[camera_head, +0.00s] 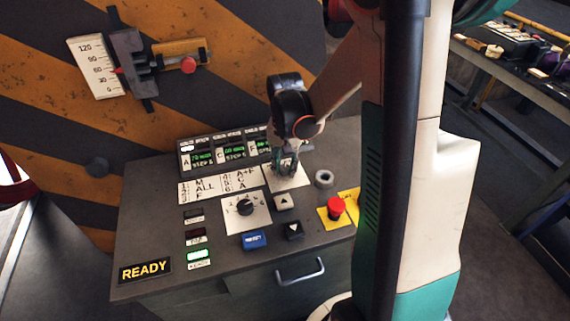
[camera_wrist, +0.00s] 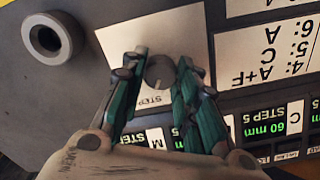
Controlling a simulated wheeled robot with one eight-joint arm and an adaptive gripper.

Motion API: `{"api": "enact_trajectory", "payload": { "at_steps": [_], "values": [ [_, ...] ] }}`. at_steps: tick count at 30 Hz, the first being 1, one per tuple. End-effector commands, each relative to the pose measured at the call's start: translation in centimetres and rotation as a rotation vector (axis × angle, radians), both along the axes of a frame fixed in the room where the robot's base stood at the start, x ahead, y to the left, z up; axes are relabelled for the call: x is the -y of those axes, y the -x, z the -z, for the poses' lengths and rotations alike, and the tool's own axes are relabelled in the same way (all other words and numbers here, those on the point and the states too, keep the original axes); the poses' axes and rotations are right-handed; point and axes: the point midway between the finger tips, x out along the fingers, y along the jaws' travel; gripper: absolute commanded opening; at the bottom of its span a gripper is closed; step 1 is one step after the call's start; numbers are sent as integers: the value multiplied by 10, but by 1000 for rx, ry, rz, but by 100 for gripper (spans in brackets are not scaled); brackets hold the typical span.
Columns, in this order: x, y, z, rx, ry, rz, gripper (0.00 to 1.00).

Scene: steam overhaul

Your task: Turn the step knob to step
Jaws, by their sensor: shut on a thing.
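The step knob (camera_wrist: 158,72) is a round grey knob on a white plate (camera_wrist: 118,40). In the wrist view it sits between the two green fingers of my gripper (camera_wrist: 162,70), which are shut on it from both sides. An upside-down STEP label shows on the plate below it. The direction the knob points is hard to make out. In the head view my gripper (camera_head: 287,167) reaches down to the white plate (camera_head: 299,182) at the back right of the console and hides the knob.
A second black knob (camera_head: 245,207) on a white plate, up and down arrow buttons (camera_head: 283,202), a blue button (camera_head: 254,240) and a red emergency button (camera_head: 335,207) stand nearby. A grey ring (camera_head: 323,178) lies right of my gripper. Green displays (camera_head: 233,149) stand behind.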

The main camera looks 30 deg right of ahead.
Motion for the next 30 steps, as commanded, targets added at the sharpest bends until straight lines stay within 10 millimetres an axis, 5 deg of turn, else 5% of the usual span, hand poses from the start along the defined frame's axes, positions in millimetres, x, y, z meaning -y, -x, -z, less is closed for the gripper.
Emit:
{"api": "enact_trajectory", "payload": {
  "at_steps": [4,5,7,20,30],
  "values": [
    [0,0,0,0,0,0,5],
    [0,0,0,0,0,0,35],
    [0,0,0,0,0,0,50],
    [0,0,-5,0,0,-1,50],
    [0,0,-61,0,0,0,50]
  ]
}}
